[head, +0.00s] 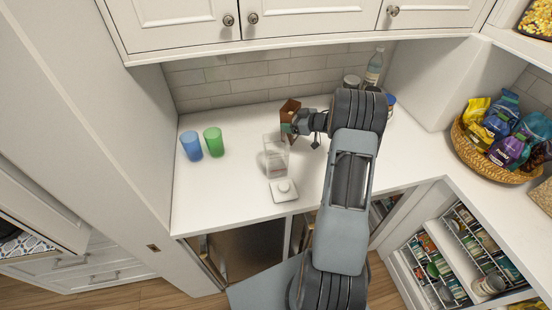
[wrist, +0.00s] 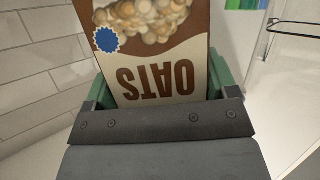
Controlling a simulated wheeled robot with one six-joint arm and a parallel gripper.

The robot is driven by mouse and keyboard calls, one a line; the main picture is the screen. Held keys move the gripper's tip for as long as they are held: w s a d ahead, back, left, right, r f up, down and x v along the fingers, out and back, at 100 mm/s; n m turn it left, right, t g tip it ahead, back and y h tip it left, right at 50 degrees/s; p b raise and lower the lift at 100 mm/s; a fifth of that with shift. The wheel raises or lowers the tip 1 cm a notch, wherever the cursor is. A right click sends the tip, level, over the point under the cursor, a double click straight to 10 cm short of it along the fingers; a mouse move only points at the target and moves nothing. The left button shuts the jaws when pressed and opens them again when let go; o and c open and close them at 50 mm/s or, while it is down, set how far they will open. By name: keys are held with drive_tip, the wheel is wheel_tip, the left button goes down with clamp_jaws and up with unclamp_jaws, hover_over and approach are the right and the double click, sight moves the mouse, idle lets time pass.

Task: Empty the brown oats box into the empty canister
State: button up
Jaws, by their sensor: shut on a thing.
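The brown oats box (head: 290,107) is in my gripper (head: 290,128), above the back of the counter near the tiled wall. In the wrist view the box (wrist: 150,40) sits between the green finger pads of my gripper (wrist: 158,88), with the word OATS upside down. Its top opening is not visible. The clear canister (head: 275,155) stands on the counter just in front of and left of the box, and appears open at the top. Part of a clear container shows at the upper right of the wrist view (wrist: 258,48). A square white lid with a knob (head: 283,190) lies in front of the canister.
A blue cup (head: 191,146) and a green cup (head: 213,141) stand to the left. A bottle (head: 374,68) and jars (head: 351,83) stand at the back right, behind my arm. A wicker basket of bags (head: 490,158) sits at right. The left front counter is clear.

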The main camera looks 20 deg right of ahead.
sight(295, 114)
drive_tip(key=shift+w+a+r+n, duration=0.15)
drive_tip(key=shift+w+a+r, duration=0.2)
drive_tip(key=shift+r, duration=0.15)
drive_tip(key=shift+w+a+r+n, duration=0.2)
drive_tip(key=shift+w+r, duration=0.1)
drive_tip(key=shift+r, duration=0.15)
drive_tip(key=shift+s+a+r+n+t+h, duration=0.1)
drive_tip(key=shift+a+r+n+t+h, duration=0.15)
drive_tip(key=shift+r, duration=0.35)
drive_tip(key=shift+s+a+r+n+t+h, duration=0.15)
drive_tip(key=shift+r+n, duration=0.15)
drive_tip(key=shift+r, duration=0.25)
drive_tip(key=shift+s+d+r, duration=0.1)
drive_tip(key=shift+d, duration=0.05)
drive_tip(key=shift+s+d+r+n, duration=0.1)
drive_tip(key=shift+s+d+n, duration=0.15)
drive_tip(key=shift+s, duration=0.3)
drive_tip(key=shift+s+d+r+n, duration=0.15)
drive_tip(key=shift+s+d, duration=0.1)
drive_tip(key=shift+s, duration=0.25)
drive_tip(key=shift+s+d, duration=0.15)
drive_tip(key=shift+s, duration=0.2)
drive_tip(key=shift+h, duration=0.3)
drive_tip(key=shift+s+d+r, duration=0.1)
drive_tip(key=shift+s+d, duration=0.1)
drive_tip(key=shift+s, duration=0.2)
